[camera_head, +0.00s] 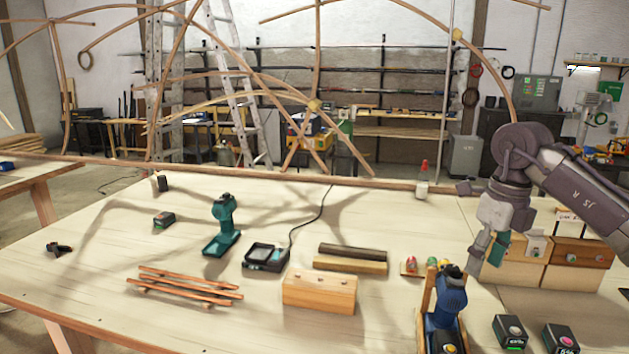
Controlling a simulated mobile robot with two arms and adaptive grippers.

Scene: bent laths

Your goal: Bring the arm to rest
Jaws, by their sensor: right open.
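My right arm (580,185) comes in from the right edge and bends down at a grey joint. My right gripper (487,253) hangs from it, pointing down over the right part of the workbench (350,220). The gripper is open. A small teal patch shows beside its fingers; I cannot tell whether it belongs to a thing behind. Just right of the gripper stand small wooden drawers (582,252), partly hidden by the arm. My left gripper is not in view.
A blue drill (451,295) stands in a wooden holder below the gripper. A teal drill (222,225), a charger (266,257), a wooden block (319,292) and thin laths (185,288) lie further left. Batteries (510,332) lie at front right. Bent laths arch behind the bench.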

